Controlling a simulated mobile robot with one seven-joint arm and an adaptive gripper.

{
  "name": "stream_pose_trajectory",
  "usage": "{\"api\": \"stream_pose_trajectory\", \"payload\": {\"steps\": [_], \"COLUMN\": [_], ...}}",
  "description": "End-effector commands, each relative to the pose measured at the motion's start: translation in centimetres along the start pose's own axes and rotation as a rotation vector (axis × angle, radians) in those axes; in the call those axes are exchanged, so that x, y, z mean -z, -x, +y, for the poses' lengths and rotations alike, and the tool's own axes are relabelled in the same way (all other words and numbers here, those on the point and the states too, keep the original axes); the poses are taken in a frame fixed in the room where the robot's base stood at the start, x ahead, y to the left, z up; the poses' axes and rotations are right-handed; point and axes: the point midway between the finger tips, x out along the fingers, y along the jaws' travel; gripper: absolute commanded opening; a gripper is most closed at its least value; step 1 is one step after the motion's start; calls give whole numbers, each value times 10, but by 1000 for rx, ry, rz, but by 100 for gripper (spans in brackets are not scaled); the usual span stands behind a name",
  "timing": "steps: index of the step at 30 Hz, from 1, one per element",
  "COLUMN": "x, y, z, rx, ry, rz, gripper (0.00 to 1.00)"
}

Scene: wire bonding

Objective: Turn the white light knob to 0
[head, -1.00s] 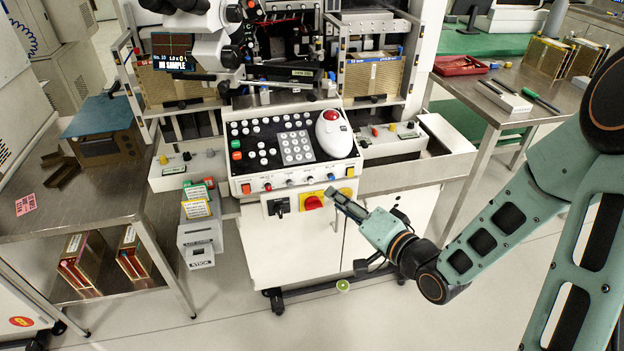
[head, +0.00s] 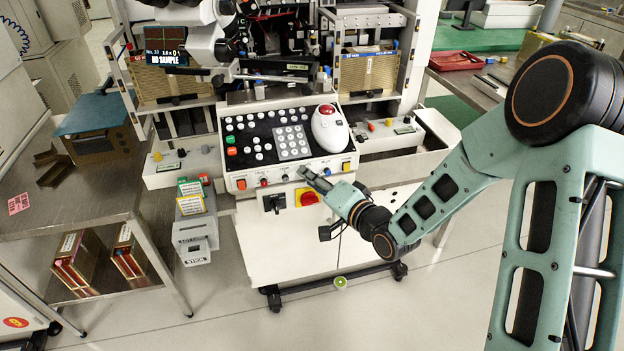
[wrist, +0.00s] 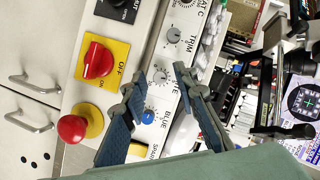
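The white light knob (wrist: 160,76) is a small pale knob on the white control panel (wrist: 151,50) in the wrist view. It sits between the TRIM knob (wrist: 173,38) and the BLUE knob (wrist: 148,116); its label is partly covered by a finger. My gripper (wrist: 159,73) is open, with one fingertip on each side of the white knob. I cannot tell whether the fingers touch it, and its pointer is too small to read. In the head view my gripper (head: 303,172) is at the panel's lower front edge and hides the knob.
A red rotary switch on a yellow plate (wrist: 97,61) and a red mushroom button (wrist: 72,128) lie left of the fingers in the wrist view. A black switch (head: 273,203) is on the cabinet front. The keypad (head: 292,143) and trackball (head: 328,129) are above.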

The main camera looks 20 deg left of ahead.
Motion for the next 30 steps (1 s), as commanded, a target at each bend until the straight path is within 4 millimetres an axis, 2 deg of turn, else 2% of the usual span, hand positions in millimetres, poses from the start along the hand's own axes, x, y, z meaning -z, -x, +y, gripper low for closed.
{"api": "stream_pose_trajectory", "payload": {"steps": [1,6,20,30], "x": [0,0,0,-2], "y": [0,0,0,-1], "z": [0,0,0,-2], "rx": [0,0,-21,-111], "ry": [0,0,52,280], "rz": [0,0,0,0], "gripper": [19,0,0,0]}}
